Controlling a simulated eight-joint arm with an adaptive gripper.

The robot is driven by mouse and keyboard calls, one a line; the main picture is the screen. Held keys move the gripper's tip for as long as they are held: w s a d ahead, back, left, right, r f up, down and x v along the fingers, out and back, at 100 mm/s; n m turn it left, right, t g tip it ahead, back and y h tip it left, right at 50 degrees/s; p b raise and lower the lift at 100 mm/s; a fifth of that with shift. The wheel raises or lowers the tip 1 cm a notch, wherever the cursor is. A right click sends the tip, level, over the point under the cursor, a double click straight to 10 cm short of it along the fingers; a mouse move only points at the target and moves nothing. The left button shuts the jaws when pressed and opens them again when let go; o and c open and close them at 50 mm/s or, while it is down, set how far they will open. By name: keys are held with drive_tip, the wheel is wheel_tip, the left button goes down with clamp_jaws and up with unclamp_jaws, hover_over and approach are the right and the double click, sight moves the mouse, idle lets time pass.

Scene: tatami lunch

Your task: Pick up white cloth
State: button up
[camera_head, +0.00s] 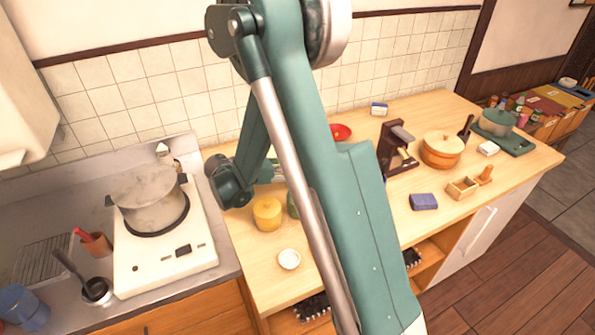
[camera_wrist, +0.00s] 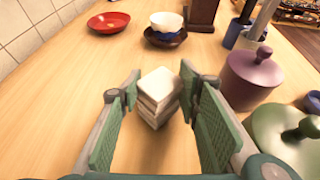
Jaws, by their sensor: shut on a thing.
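The white cloth (camera_wrist: 159,108) is a small folded stack in the middle of the wrist view. My gripper (camera_wrist: 161,90) has its two green padded fingers on either side of the cloth and is shut on it. The cloth stands upright between the fingertips. I cannot tell whether it is clear of the counter. In the head view my arm covers the middle of the counter and hides the fingertips and this cloth.
In the wrist view a purple lidded pot (camera_wrist: 252,76) and a green lidded pot (camera_wrist: 290,135) stand close on the right. A red dish (camera_wrist: 108,22) and a dark bowl with a white cup (camera_wrist: 167,22) lie beyond. The wooden counter (camera_wrist: 75,70) is clear at left.

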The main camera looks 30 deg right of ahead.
drive_tip(key=shift+r, duration=0.15)
drive_tip(key=shift+r+p, duration=1.2)
drive_tip(key=shift+r, duration=3.7)
